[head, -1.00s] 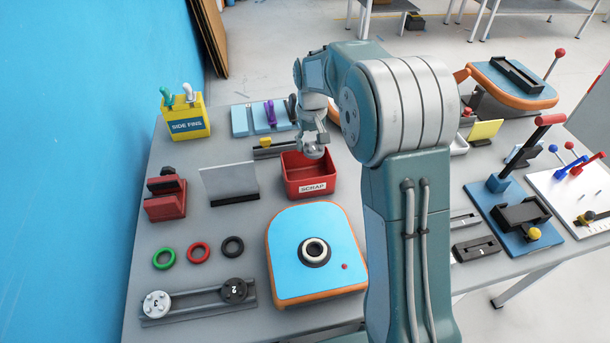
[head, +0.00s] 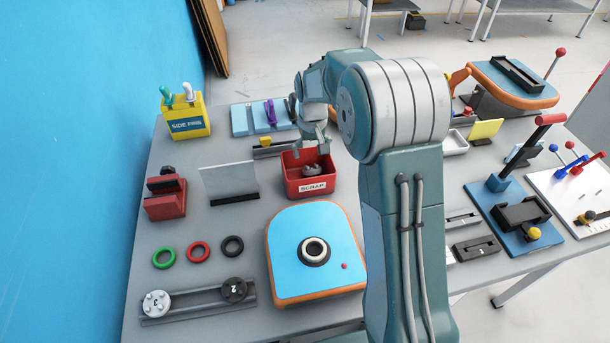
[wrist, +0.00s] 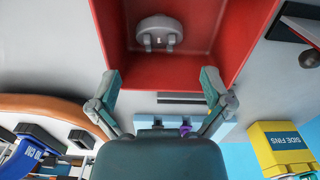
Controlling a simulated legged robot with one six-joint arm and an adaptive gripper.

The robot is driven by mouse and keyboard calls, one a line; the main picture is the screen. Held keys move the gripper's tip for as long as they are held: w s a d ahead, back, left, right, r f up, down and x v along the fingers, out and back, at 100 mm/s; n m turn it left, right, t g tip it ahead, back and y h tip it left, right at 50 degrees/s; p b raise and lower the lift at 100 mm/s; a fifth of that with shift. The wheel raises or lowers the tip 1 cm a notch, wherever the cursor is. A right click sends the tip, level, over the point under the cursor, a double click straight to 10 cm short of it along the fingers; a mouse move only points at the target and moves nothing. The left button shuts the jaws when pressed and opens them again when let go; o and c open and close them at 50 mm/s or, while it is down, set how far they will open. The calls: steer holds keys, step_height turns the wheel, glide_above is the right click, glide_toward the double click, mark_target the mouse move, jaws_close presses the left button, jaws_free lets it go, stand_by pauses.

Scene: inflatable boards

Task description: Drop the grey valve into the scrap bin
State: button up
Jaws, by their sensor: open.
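The red scrap bin (head: 312,186) stands on the table, with a white label on its front. The grey valve (head: 312,169) lies inside it. In the wrist view the valve (wrist: 160,32) rests on the bin's floor, a rounded grey body with two short stubs, and the bin's red wall (wrist: 245,40) surrounds it. My gripper (head: 312,150) is over the back part of the bin.
A blue board with an orange edge (head: 290,245) lies in front of the bin. A grey upright panel (head: 228,182) stands to its left. The yellow side fins box (head: 186,118) is at the back left. Several rings lie at the front left.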

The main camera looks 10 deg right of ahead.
steer(key=shift+r, duration=0.1)
step_height(320, 180, up, 12)
stand_by(0.5)
steer(key=s+r+t, duration=0.1)
steer(key=s+r, duration=0.3)
steer(key=s, duration=0.4)
steer(key=s+r+t, duration=0.2)
steer(key=s+r, duration=0.2)
steer(key=s, duration=0.4)
steer(key=s+f+m+t, duration=0.1)
steer(key=s+f+t, duration=0.1)
steer(key=s, duration=1.3)
steer(key=shift+f+t, duration=0.3)
steer(key=shift+f, duration=0.45)
